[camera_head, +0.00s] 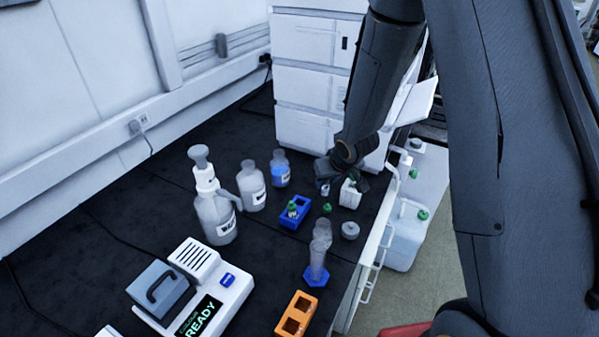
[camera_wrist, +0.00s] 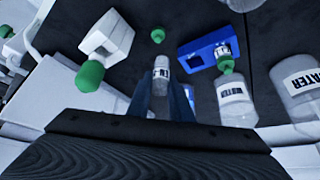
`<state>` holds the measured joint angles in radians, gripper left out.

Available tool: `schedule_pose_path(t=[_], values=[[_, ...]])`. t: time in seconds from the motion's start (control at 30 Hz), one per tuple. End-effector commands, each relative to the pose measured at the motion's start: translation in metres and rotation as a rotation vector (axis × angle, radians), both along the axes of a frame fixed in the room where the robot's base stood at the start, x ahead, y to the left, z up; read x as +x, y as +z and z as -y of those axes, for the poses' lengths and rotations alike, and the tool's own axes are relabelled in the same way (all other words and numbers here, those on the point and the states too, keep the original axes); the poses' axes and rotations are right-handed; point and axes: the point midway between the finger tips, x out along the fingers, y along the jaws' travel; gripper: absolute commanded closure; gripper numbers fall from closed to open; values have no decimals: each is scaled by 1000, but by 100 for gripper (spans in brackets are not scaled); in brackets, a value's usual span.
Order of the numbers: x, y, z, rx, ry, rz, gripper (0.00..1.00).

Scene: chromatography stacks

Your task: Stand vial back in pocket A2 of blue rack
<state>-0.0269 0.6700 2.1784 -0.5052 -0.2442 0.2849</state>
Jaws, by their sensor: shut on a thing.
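My gripper (camera_wrist: 163,95) is shut on a small clear vial (camera_wrist: 161,70) with a pale label, held between the fingertips. No cap shows on this vial. In the head view the vial (camera_head: 324,188) is small, just below my gripper. The blue rack (camera_wrist: 188,50) lies beyond and to the right of the held vial in the wrist view. In the head view the blue rack (camera_head: 287,222) is below and left of my gripper. A green-capped vial (camera_wrist: 226,64) stands in one pocket; the pocket nearer my gripper looks empty. Pocket markings are not readable.
A loose green cap (camera_head: 327,208) lies right of the rack. A white block (camera_head: 349,196) stands beside my gripper. Bottles (camera_head: 252,190) stand left of the rack, a cylinder (camera_head: 318,255) and orange rack (camera_head: 284,327) in front. White stacked modules (camera_head: 305,85) rise behind.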

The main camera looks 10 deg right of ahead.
Motion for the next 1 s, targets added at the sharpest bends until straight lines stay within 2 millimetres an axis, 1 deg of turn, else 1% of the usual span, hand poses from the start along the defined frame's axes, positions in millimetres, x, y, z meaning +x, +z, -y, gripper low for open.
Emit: schedule_pose_path(t=[0.03, 0.3, 0.53, 0.7, 1.0], values=[[3, 5, -7, 0, 38, 1, 100], [13, 11, -43, 0, 253, 0, 100], [13, 13, -68, 1, 434, 0, 100], [12, 12, -77, 0, 508, 0, 100], [13, 4, -78, 1, 525, 1, 100]])
